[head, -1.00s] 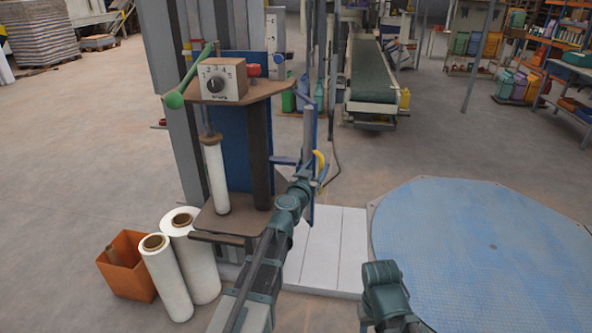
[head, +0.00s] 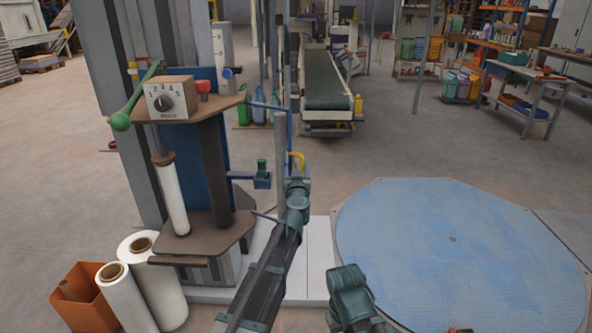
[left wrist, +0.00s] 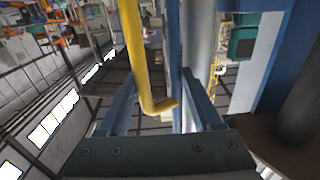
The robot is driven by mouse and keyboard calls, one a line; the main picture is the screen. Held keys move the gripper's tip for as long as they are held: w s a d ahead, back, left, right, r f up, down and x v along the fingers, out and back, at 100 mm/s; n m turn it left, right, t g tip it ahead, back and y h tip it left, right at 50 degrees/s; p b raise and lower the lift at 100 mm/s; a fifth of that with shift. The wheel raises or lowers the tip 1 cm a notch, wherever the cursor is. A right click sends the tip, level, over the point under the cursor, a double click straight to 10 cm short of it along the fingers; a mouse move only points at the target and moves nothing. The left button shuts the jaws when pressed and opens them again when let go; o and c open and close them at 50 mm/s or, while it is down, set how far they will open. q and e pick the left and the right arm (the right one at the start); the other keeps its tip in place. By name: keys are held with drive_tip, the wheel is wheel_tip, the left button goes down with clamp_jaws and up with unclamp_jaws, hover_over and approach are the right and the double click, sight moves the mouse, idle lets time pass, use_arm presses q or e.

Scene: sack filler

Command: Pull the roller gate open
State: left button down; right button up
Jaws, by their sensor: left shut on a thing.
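The roller gate is a blue frame (head: 289,125) with a grey upright roller (head: 280,150), standing out to the right of the wrapping machine. Its yellow handle (head: 299,158) is on the outer side. My left gripper (head: 298,182) is at the handle, its fingers mostly hidden by my wrist in the head view. In the left wrist view, the yellow handle (left wrist: 138,60) comes down between the two fingers, its hooked end low between them. The gripper is shut on it. The blue bar and grey roller (left wrist: 198,50) lie just behind.
The machine has a dial box (head: 172,98), a green lever (head: 122,120) and a white film roll (head: 172,195). White rolls (head: 150,280) and an orange bin (head: 85,295) stand at lower left. A blue round platform (head: 460,250) lies right, with open floor behind it.

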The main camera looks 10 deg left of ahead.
use_arm(q)
drive_tip(key=shift+w+a+y, duration=0.25)
drive_tip(key=shift+a+y, duration=0.05)
drive_tip(key=shift+a, duration=0.6)
drive_tip(key=c, duration=0.7)
unclamp_jaws()
drive_tip(key=shift+c, duration=0.6)
drive_tip(key=shift+s, duration=0.35)
drive_tip(key=s+d, duration=0.3)
drive_tip(key=s, duration=1)
drive_tip(key=shift+s+d, duration=0.2)
drive_tip(key=shift+d, duration=0.2)
